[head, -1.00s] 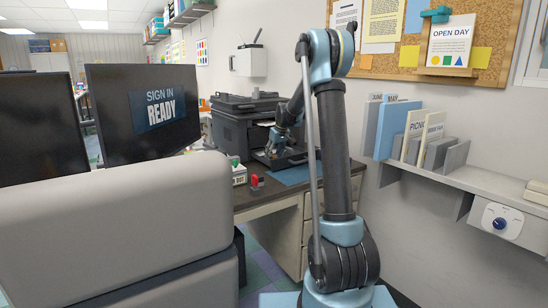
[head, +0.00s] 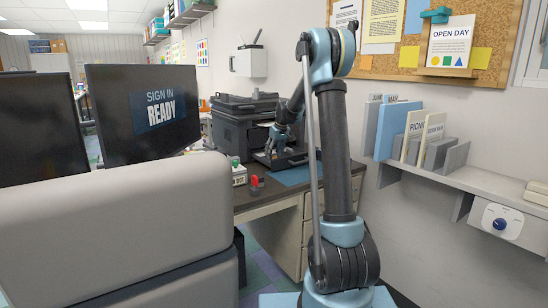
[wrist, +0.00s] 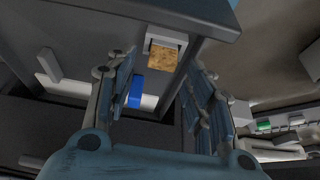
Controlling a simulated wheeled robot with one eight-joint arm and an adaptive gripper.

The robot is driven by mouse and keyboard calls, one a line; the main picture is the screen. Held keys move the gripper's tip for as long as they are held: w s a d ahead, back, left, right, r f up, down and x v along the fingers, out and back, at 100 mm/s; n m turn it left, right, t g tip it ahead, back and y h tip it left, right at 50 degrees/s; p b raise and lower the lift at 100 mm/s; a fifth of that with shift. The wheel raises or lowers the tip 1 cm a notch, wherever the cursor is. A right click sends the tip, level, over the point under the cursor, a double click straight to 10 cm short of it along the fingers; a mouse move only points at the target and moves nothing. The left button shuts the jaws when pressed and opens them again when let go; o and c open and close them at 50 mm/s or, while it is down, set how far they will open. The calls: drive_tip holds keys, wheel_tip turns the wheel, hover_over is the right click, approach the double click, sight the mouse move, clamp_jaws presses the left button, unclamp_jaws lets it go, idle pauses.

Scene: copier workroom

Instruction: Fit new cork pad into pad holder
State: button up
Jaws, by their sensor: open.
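In the wrist view a tan cork pad (wrist: 163,58) sits at a pale square holder (wrist: 166,37), whose rim shows around its upper part. I cannot tell if it is the new pad or how deeply it is seated. My gripper (wrist: 160,76) is open, with one finger on each side of the view and the cork pad beyond the space between them. Nothing is held between the fingers. In the head view my gripper (head: 272,147) is small and dark at the front of the black copier (head: 236,128); the pad and holder cannot be made out there.
A blue and white piece (wrist: 136,90) lies near the left finger in the wrist view. In the head view, a red and black stamp (head: 257,183) and a small white box (head: 238,174) stand on the desk, left of a blue mat (head: 292,176). Monitors and a grey partition stand left.

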drive_tip(key=shift+r, duration=1.8)
drive_tip(key=v, duration=1.2)
drive_tip(key=s+d+m, duration=0.2)
drive_tip(key=s+d, duration=0.1)
drive_tip(key=s, duration=1.3)
drive_tip(key=s+d+f+m, duration=0.1)
drive_tip(key=s+d+f, duration=0.1)
drive_tip(key=s+f, duration=0.5)
drive_tip(key=s+d+f+m+g+h, duration=0.1)
drive_tip(key=s+f, duration=0.7)
drive_tip(key=s, duration=1)
drive_tip(key=s+d+f+m+h, duration=0.1)
drive_tip(key=s+d+f, duration=0.2)
drive_tip(key=s+f, duration=0.4)
drive_tip(key=s, duration=0.5)
drive_tip(key=shift+s+d+f+m+g, duration=0.3)
drive_tip(key=shift+f+m, duration=0.1)
